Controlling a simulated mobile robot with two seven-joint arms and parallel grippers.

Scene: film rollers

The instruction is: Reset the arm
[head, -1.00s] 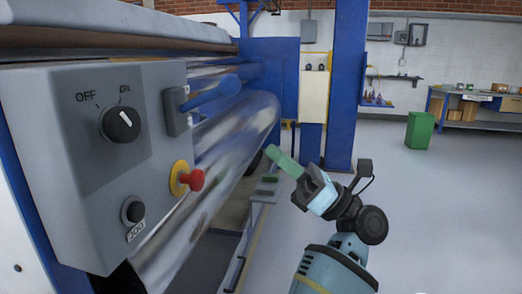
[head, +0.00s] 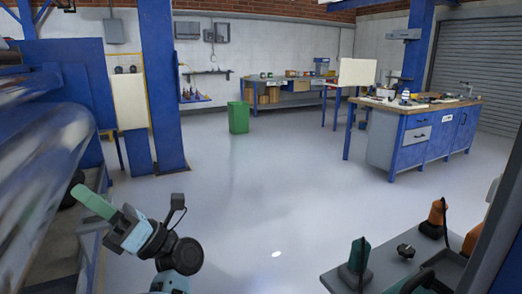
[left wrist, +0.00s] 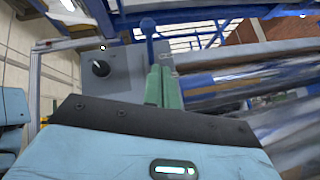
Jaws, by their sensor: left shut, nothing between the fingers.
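My left gripper (head: 92,202) shows at the lower left of the head view, with its green fingers pointing up and left toward the roller machine. Its fingers are shut with nothing between them. In the left wrist view the two green fingers (left wrist: 162,87) stand side by side, in front of the machine's grey control box. My left arm (head: 172,262) is bent, and its lower part runs out of the bottom of the frame. My right gripper is not in view.
The machine's shiny roller (head: 45,165) is close on the left, beside a blue post (head: 160,85). Open floor lies ahead, with a green bin (head: 238,117) and a blue workbench (head: 420,135) farther back.

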